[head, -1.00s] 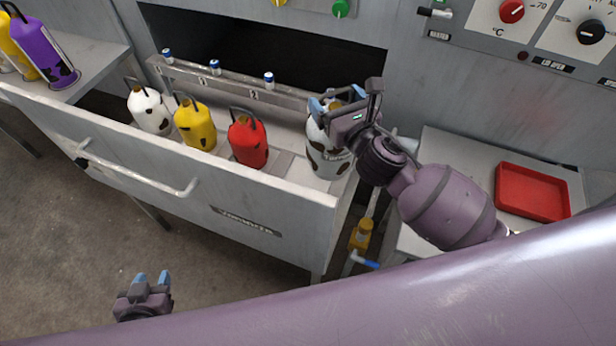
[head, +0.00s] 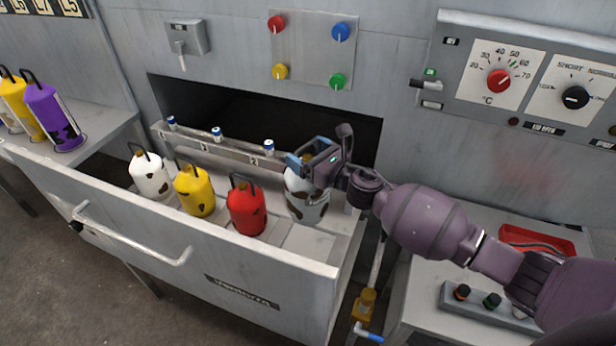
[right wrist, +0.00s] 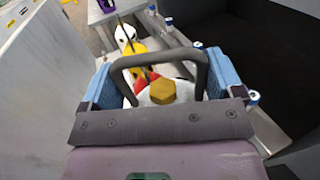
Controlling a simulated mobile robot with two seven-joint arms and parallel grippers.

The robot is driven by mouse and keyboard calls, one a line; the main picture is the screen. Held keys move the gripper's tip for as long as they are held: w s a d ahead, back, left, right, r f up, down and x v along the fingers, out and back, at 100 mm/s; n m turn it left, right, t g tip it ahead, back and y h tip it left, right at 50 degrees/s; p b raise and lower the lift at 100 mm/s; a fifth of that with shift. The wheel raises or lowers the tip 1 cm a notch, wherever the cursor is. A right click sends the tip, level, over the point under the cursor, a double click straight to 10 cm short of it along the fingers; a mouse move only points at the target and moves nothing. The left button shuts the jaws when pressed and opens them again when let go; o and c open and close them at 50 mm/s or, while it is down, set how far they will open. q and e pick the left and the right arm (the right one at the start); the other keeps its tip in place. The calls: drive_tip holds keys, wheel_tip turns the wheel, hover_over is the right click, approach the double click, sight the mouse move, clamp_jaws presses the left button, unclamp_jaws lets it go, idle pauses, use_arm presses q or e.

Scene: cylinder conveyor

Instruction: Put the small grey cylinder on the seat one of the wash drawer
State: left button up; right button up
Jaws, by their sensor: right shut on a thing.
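The grey cylinder (head: 308,208), pale with brown rust patches, is upright at the right end of the open wash drawer (head: 230,262). My right gripper (head: 306,162) is shut on its top from above. In the right wrist view, its gold hex cap (right wrist: 162,91) and dark handle (right wrist: 158,60) show between the blue fingers. I cannot tell whether its base rests on the drawer floor. The number 2 shows on the rail by the red cylinder; the mark by the grey cylinder is hidden behind my gripper. My left gripper is out of view.
In the drawer stand a white cylinder (head: 149,176), a yellow one (head: 194,192) and a red one (head: 246,207). A purple cylinder (head: 55,118) is on the left shelf. A red tray (head: 538,240) lies on the right bench. The drawer front wall is raised.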

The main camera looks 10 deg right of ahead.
sight(308, 188)
drive_tip(key=shift+f+b, duration=2.2)
drive_tip(key=shift+f, duration=4.55)
wheel_tip(308, 188, down, 3)
drive_tip(key=shift+r+b, duration=0.1)
drive_tip(key=shift+b, duration=0.35)
drive_tip(key=shift+f, duration=0.25)
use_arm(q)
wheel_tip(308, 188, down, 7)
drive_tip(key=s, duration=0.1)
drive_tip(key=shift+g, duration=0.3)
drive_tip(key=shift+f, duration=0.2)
use_arm(e)
drive_tip(key=shift+f, duration=0.2)
drive_tip(key=o, duration=1.6)
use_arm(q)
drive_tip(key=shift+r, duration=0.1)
use_arm(e)
drive_tip(key=shift+o, duration=0.2)
